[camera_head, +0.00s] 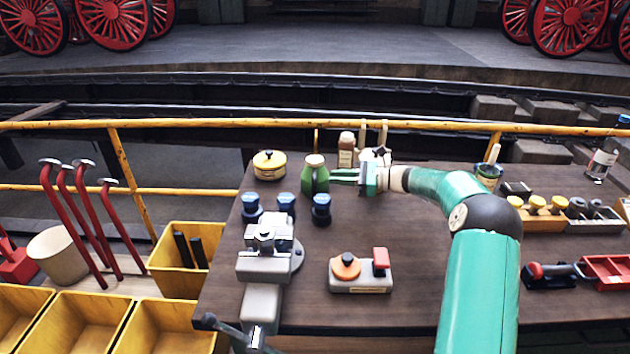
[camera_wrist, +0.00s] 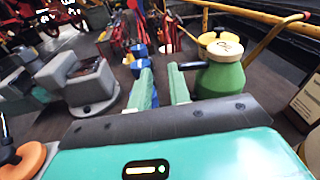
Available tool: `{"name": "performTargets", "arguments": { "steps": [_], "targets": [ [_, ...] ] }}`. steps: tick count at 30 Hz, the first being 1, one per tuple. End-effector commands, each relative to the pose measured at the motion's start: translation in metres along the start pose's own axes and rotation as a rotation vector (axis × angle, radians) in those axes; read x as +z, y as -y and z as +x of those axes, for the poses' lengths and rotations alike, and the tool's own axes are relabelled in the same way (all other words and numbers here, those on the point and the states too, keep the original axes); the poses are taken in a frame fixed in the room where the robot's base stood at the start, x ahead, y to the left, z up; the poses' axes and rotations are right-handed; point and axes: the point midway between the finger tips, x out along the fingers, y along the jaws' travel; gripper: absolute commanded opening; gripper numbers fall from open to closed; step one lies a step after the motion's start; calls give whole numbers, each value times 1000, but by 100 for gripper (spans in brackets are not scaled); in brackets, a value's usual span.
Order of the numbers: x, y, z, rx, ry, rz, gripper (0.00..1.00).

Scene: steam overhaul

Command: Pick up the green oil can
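The green oil can (camera_head: 315,178) with a pale cream cap stands upright at the back of the brown workbench. In the wrist view the oil can (camera_wrist: 221,77) is just right of the right finger, outside the gap, and its dark spout or handle points left past that fingertip. My gripper (camera_head: 335,176) reaches in from the right at about the can's height. In the wrist view my gripper (camera_wrist: 160,76) has its two green fingers apart with nothing held between them. Whether the right finger touches the can cannot be told.
Several dark blue-topped pieces (camera_head: 321,209) stand in front. A grey vise (camera_head: 264,262) and an orange-knobbed device (camera_head: 360,271) are nearer. A yellow rail (camera_head: 220,123) runs behind the bench.

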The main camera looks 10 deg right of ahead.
Motion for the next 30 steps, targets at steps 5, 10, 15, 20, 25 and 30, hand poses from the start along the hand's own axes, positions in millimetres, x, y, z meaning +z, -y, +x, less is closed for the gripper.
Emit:
{"name": "performTargets", "arguments": {
  "steps": [5, 10, 15, 20, 25, 30],
  "targets": [
    [-16, 16, -16, -40, 73, 61, 19],
    [-40, 15, -15, -41, 77, 67, 19],
    [-74, 13, -13, -41, 75, 66, 19],
    [-93, 11, -2, -38, 76, 61, 19],
    [-92, 12, 14, -39, 74, 62, 19],
    [-90, 12, 27, -38, 75, 62, 19]
  ]
}}
